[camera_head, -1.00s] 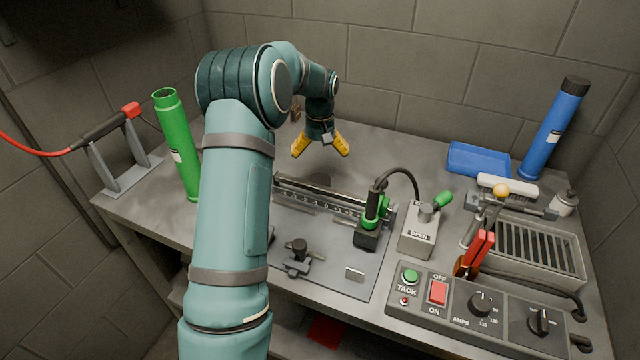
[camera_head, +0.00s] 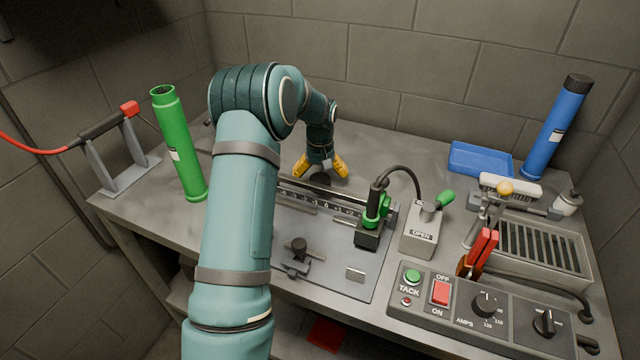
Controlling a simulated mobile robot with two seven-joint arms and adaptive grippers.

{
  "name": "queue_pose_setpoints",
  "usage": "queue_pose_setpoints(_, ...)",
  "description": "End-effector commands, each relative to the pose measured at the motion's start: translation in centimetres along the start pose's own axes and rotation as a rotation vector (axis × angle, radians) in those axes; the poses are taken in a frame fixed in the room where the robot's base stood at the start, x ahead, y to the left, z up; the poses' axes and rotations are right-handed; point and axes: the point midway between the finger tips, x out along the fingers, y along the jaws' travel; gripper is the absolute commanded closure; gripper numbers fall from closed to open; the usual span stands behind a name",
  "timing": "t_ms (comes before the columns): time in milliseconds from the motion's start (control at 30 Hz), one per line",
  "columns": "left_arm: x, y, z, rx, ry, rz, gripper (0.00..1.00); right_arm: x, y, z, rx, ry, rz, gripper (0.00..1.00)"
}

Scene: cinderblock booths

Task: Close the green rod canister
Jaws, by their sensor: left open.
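The green rod canister (camera_head: 179,146) stands upright at the left of the bench. Its top is open, with no cap on it. My left gripper (camera_head: 321,172) has yellow fingers spread apart and points down at the middle of the bench, behind the ruler fixture. A small dark round shape (camera_head: 320,181) lies just below and between the fingertips, partly hidden by the fixture. It may be a cap, but I cannot tell for sure. The gripper is well to the right of the canister. My right gripper is out of view.
A blue canister (camera_head: 557,128) with a black cap stands at the back right beside a blue tray (camera_head: 480,160). A torch rest (camera_head: 125,160) stands far left. The ruler fixture (camera_head: 335,255), OPEN box (camera_head: 420,240) and control panel (camera_head: 470,305) fill the front. My arm crosses the bench.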

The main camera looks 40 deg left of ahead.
Motion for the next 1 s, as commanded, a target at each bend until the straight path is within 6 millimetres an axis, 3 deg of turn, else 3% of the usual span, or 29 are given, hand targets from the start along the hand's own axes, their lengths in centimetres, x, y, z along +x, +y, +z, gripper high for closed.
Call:
queue_pose_setpoints(133,2.0,-0.1,0.0,-0.001,-0.001,-0.001,0.00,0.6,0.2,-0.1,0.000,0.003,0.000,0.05)
queue_pose_setpoints(467,2.1,0.0,0.0,0.000,0.001,0.000,0.00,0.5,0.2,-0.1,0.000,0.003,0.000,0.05)
queue_pose_setpoints(500,2.1,0.0,0.0,0.000,0.001,0.000,0.04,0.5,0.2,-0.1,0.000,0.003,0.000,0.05)
queue_pose_setpoints(667,2.1,0.0,0.0,0.000,0.000,0.000,0.59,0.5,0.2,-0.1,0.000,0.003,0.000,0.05)
queue_pose_setpoints(1000,2.1,0.0,0.0,0.000,0.000,0.000,0.61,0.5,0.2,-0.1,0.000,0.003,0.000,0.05)
